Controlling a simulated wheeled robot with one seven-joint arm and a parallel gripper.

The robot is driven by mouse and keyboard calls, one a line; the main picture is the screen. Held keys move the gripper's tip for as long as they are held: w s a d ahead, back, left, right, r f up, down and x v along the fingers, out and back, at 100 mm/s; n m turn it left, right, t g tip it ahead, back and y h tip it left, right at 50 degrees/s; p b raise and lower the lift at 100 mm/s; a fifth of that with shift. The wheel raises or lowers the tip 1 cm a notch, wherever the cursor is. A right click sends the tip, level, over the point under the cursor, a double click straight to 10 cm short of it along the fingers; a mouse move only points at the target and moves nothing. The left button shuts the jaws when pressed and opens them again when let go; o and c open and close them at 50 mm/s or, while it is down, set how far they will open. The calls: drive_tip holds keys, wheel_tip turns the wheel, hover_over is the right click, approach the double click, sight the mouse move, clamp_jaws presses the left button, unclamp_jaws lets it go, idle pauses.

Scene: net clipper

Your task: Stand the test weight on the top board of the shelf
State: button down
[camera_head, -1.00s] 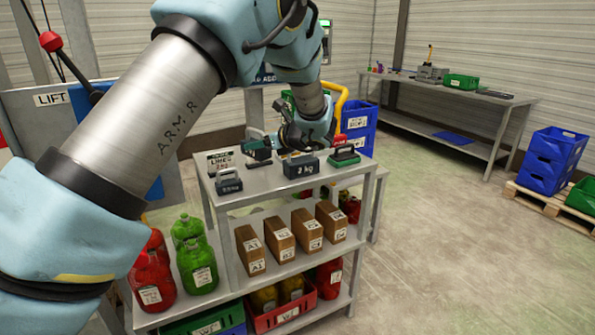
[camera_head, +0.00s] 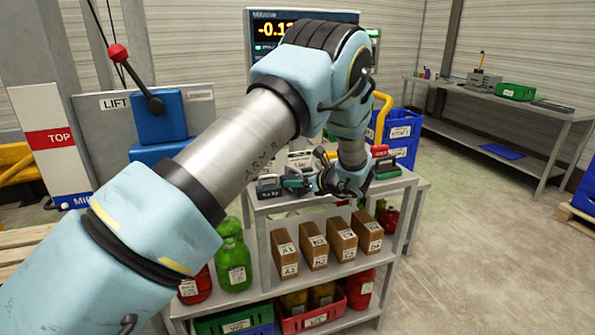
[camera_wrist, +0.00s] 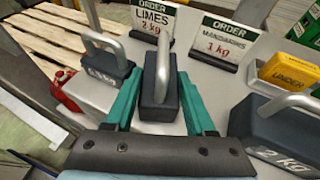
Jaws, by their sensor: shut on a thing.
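In the wrist view, my gripper (camera_wrist: 158,92) has its teal fingers on either side of a dark block weight (camera_wrist: 157,108) with a grey handle, and is shut on it. Its label does not show. In the head view, my gripper (camera_head: 294,183) is low over the shelf's grey top board (camera_head: 409,178), and my arm hides much of the weight. The held weight is upright at the top board; whether it touches the board I cannot tell. A similar weight (camera_wrist: 105,75) stands just left, and a 2 kg weight (camera_wrist: 284,133) stands to the right.
Two order signs, limes (camera_wrist: 151,22) and mandarins (camera_wrist: 219,46), stand behind the held weight. A yellow box (camera_wrist: 290,72) is at the right. Brown boxes (camera_head: 341,241) fill the shelf below.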

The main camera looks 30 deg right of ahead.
idle(0.3)
drive_tip(key=c, duration=0.5)
unclamp_jaws()
drive_tip(key=shift+f, duration=0.15)
drive_tip(key=shift+s+d+r, duration=0.15)
drive_tip(key=shift+s+r, duration=0.05)
drive_tip(key=shift+s, duration=0.1)
drive_tip(key=b+v, duration=0.3)
drive_tip(key=v, duration=0.8)
drive_tip(key=shift+s+r, duration=0.15)
drive_tip(key=shift+s, duration=0.05)
